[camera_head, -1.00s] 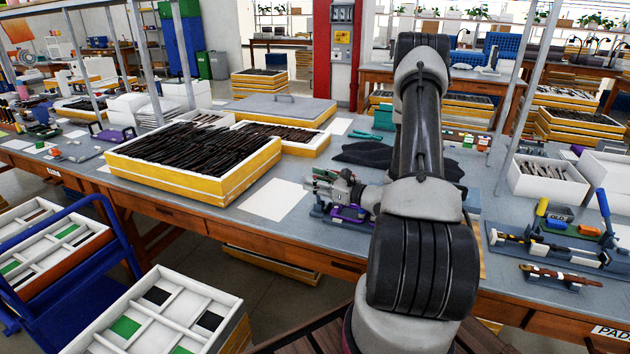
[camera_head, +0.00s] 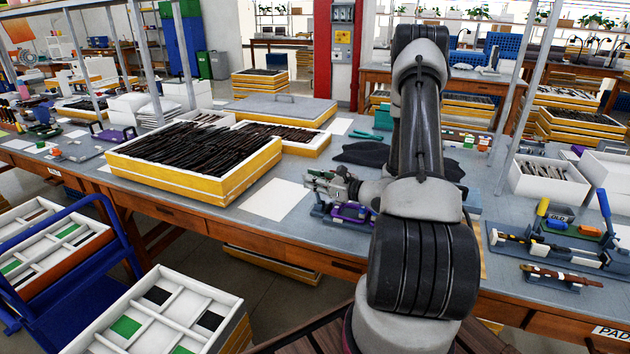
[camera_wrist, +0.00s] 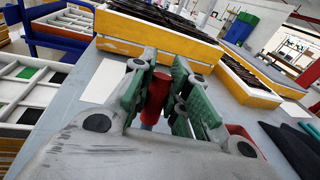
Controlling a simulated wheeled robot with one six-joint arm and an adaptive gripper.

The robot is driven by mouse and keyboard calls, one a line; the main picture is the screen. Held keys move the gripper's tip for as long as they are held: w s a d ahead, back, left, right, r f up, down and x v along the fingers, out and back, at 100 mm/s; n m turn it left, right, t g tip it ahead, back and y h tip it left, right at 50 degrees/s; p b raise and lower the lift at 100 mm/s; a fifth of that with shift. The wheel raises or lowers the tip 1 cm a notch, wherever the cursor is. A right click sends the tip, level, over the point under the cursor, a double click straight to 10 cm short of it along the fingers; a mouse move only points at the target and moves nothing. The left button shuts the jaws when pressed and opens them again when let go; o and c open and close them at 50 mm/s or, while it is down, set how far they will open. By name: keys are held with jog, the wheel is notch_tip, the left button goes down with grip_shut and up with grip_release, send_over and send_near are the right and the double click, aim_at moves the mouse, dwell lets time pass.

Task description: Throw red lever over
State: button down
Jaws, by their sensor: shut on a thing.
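In the wrist view, a red cylindrical lever grip (camera_wrist: 157,92) stands between the green-padded fingers of my gripper (camera_wrist: 165,78). The fingers are closed in on it. Its lower part runs down to a bluish piece and is largely hidden by the gripper body. In the head view, my gripper (camera_head: 318,182) is low over the workbench, beside a small fixture with a purple part (camera_head: 352,213). The lever cannot be made out clearly there.
A yellow-sided box of dark frame parts (camera_head: 195,190) stands behind and left of my gripper. A white sheet (camera_head: 274,200) lies between them. Dark cloth (camera_head: 362,153) lies behind my arm. A rack with a blue lever (camera_head: 604,205) stands at the right.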

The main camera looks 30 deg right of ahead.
jog(key=w+a+f+g+h, duration=0.1)
jog(key=g, duration=0.1)
jog(key=w+a+f+g+h, duration=0.1)
jog(key=g, duration=0.1)
jog(key=w+a+f+n+g+h, duration=0.1)
jog(key=w+g+h, duration=0.1)
jog(key=shift+w+a+f+g+h, duration=0.25)
jog(key=shift+f+g+h, duration=0.15)
jog(key=shift+f+g, duration=0.3)
dwell(0.4)
jog(key=c, duration=1.3)
grip_release()
jog(key=shift+c, duration=0.2)
jog(key=shift+r, duration=0.1)
